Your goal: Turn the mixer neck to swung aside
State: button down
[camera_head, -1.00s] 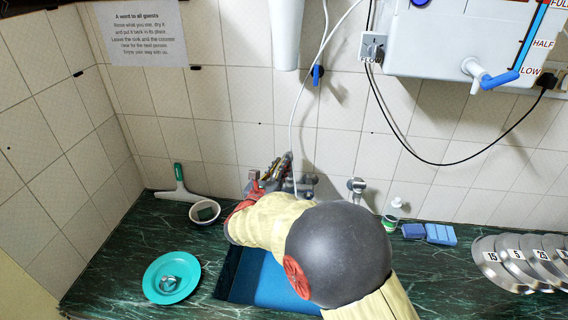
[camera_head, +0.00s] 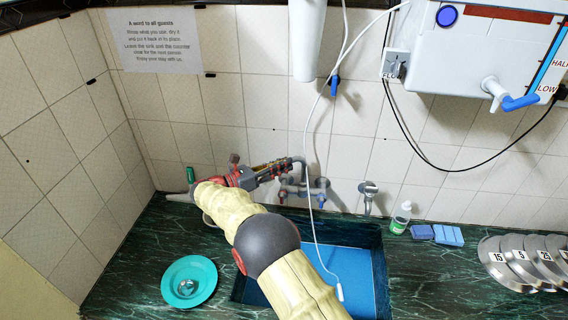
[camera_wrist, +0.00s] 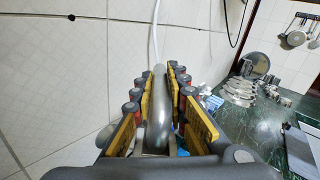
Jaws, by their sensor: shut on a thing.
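The mixer (camera_head: 305,190) is a grey metal tap on the tiled wall above the sink, with its body and valves showing just right of my gripper. My gripper (camera_head: 280,168) reaches it from the left, with its fingers pointing right. In the wrist view the grey tubular mixer neck (camera_wrist: 160,108) lies lengthwise between the two yellow-padded fingers of my gripper (camera_wrist: 160,95), which are shut on it. In the head view the fingers hide most of the neck; a curved end (camera_head: 299,161) shows past the fingertips.
A blue-bottomed sink (camera_head: 355,265) lies below, with a thin white hose (camera_head: 312,190) hanging into it. A teal plate (camera_head: 172,294) sits left on the green counter. A second tap (camera_head: 368,188), a bottle (camera_head: 401,217), blue sponges (camera_head: 447,235) and metal lids (camera_head: 497,272) stand right.

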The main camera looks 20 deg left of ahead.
jog(key=shift+w+a+m+g+h, duration=0.25)
jog(key=shift+m+g+h, duration=0.05)
jog(key=shift+m+g, duration=0.1)
jog(key=shift+r, duration=0.1)
dwell(0.3)
jog(key=c, duration=1.8)
grip_release()
jog(key=shift+w, duration=0.1)
jog(key=shift+o, duration=0.3)
jog(key=shift+a, duration=0.1)
jog(key=v, duration=1.2)
